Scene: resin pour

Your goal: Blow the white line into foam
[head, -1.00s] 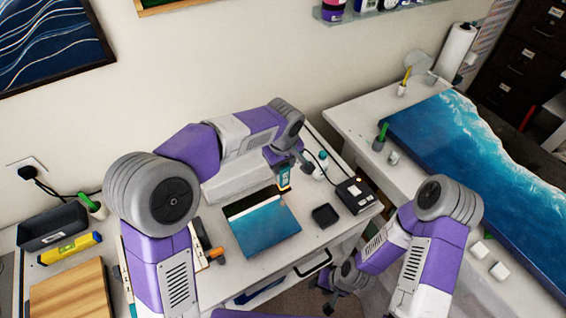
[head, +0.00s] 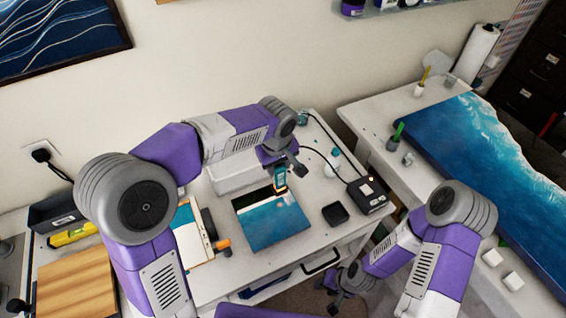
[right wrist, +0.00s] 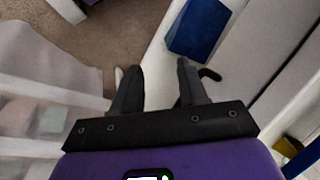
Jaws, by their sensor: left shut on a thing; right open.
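The small panel (head: 272,229) lies flat on the white worktop, blue with a dark strip along its far edge. A thin white line (head: 254,207) runs between the dark strip and the blue, and a pale patch shows near its right end. My left gripper (head: 281,165) is shut on a teal-and-black hot-air tool (head: 280,178), held with its lower end over the panel's far right part; its exact height is unclear. My right gripper (head: 341,292) is low in front of the drawers. It is open and empty in the right wrist view (right wrist: 158,88).
A black control box (head: 367,195) with a cable, a dark square dish (head: 335,214) and a white bottle (head: 332,165) stand right of the panel. An orange-handled tool (head: 222,246) lies left. A large sea-wave panel (head: 462,165) fills the right table.

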